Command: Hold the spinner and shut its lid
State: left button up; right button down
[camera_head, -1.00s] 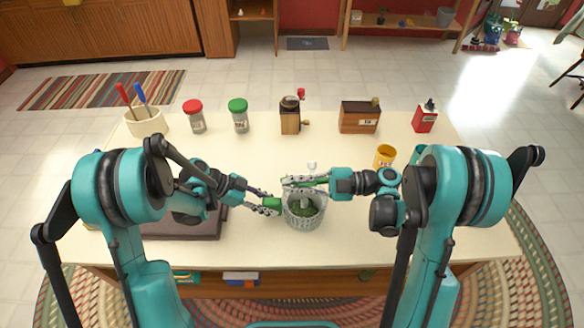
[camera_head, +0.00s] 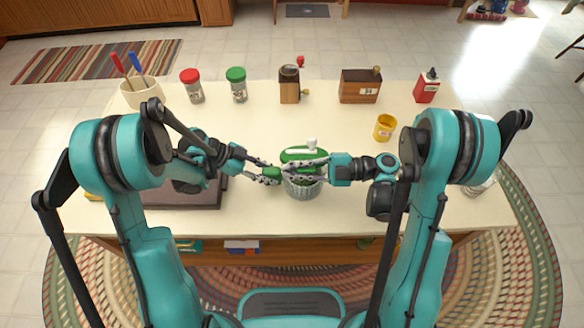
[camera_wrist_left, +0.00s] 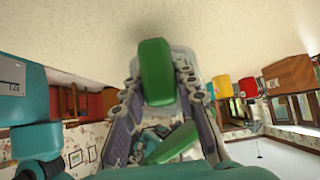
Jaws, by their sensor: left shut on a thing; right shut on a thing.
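The spinner is a pale grey bowl (camera_head: 302,190) with a green lid (camera_head: 297,155) that has a white knob (camera_head: 311,142). It stands at the table's middle. My left gripper (camera_head: 266,175) is shut on its green side handle, which also shows between the fingers in the left wrist view (camera_wrist_left: 155,72). My right gripper (camera_head: 305,167) is shut on the lid, its fingers crossing the lid's near part over the bowl. The lid is over the bowl; whether it sits flush is hidden by the fingers. The wrist view shows part of the lid (camera_wrist_left: 172,145).
A dark brown board (camera_head: 190,198) lies under my left arm. Jars with a red top (camera_head: 192,86) and a green top (camera_head: 237,85), a grinder (camera_head: 290,88), a wooden box (camera_head: 359,87) and a red container (camera_head: 426,88) line the back. A yellow cup (camera_head: 384,128) stands right.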

jog(key=c, duration=1.7)
grip_release()
jog(key=d, duration=1.2)
